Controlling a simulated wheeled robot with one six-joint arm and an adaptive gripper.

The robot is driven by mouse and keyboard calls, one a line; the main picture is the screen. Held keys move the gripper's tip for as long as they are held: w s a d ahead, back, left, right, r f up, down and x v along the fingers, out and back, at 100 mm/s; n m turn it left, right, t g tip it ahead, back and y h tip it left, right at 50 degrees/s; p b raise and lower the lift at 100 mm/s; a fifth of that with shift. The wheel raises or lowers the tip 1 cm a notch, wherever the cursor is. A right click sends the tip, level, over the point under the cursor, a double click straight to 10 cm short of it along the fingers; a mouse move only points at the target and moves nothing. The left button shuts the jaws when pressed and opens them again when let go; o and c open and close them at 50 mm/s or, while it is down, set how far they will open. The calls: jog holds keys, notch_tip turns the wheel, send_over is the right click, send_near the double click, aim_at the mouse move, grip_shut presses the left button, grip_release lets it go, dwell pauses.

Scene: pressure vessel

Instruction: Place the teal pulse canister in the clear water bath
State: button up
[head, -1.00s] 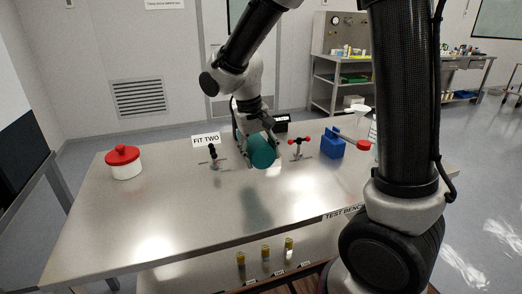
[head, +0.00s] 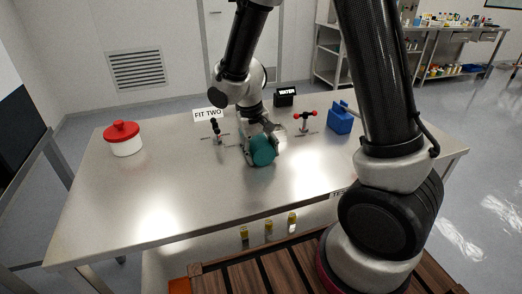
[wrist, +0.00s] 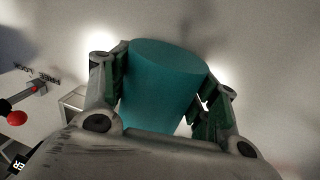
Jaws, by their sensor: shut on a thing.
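The teal canister (head: 264,150) is in my gripper (head: 262,143), over the middle of the steel bench. In the wrist view the canister (wrist: 165,80) fills the space between the two fingers, which press on its sides. I cannot tell whether its underside touches the bench. A black sign reading WATER (head: 285,96) stands behind my arm. In the wrist view a pale clear-walled box edge (wrist: 72,103) shows left of the gripper, possibly the water bath; most of it is hidden by the finger.
A white pot with a red lid (head: 123,140) stands at the bench's left. A FIT TWO sign (head: 207,115) and a small black-topped clamp (head: 216,130) are left of the canister. A red-handled stand (head: 305,120) and a blue block (head: 340,118) are to the right. The front of the bench (head: 170,205) is clear.

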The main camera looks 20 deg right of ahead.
jog(key=o, duration=1.4)
jog(key=shift+f, duration=0.1)
jog(key=shift+o, duration=0.2)
